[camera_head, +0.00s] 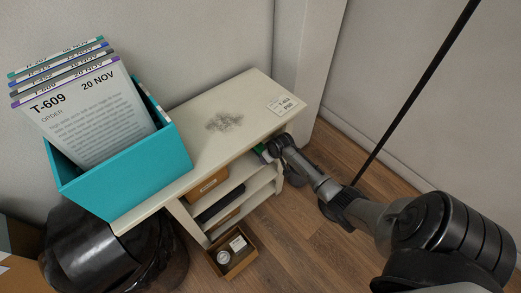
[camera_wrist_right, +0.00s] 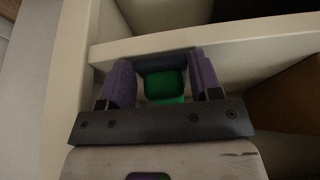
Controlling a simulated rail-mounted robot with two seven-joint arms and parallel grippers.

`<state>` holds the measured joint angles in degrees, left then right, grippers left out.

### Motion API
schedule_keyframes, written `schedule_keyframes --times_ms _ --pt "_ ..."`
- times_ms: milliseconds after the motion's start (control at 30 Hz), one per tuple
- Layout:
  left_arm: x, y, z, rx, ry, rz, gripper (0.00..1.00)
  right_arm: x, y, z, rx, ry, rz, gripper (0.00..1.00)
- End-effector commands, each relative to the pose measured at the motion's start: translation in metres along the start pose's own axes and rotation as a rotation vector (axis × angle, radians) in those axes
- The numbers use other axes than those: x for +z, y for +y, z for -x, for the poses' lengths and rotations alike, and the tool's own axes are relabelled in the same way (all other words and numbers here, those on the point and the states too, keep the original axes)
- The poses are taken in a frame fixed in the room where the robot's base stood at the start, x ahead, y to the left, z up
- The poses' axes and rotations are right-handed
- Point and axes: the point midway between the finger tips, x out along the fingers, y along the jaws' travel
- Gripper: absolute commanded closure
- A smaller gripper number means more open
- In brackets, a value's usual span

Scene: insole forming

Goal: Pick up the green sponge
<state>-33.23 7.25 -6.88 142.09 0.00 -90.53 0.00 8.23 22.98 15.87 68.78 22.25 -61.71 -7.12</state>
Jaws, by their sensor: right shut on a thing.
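The green sponge (camera_wrist_right: 164,86) sits between the two purple fingers of my right gripper (camera_wrist_right: 160,68) in the right wrist view. The gripper is shut on it, inside a compartment of the pale shelf unit (camera_wrist_right: 180,40). In the head view, my right gripper (camera_head: 268,150) is at the upper right opening of the shelf unit (camera_head: 262,88), just under its top. A small bit of green (camera_head: 262,153) shows there; most of the sponge is hidden. My left gripper is not in view.
A teal box (camera_head: 130,175) of order cards stands on the unit's left end. The unit top has a dark smudge (camera_head: 223,122) and a label (camera_head: 286,103). A black bin (camera_head: 80,250) stands lower left.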

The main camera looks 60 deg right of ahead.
Motion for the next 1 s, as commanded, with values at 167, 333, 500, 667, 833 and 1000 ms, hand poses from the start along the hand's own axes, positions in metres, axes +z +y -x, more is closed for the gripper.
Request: schedule_keyframes --times_ms 167,333,500,667,833,1000 --pt "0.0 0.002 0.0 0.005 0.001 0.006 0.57 0.0 0.0 0.0 0.0 -0.001 0.0 0.64" --pt "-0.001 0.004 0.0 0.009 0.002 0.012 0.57 0.0 0.0 0.0 0.0 0.0 0.0 0.69" --pt "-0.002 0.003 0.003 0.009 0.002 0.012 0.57 -0.001 0.0 0.003 0.0 0.0 0.0 0.69" --pt "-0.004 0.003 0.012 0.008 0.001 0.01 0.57 -0.006 0.0 0.014 0.0 0.001 0.001 0.69" --pt "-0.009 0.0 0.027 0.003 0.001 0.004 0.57 0.014 0.0 0.026 0.0 -0.004 0.002 0.69" --pt "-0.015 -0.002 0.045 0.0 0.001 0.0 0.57 0.05 0.0 0.042 0.0 -0.005 0.002 0.69"
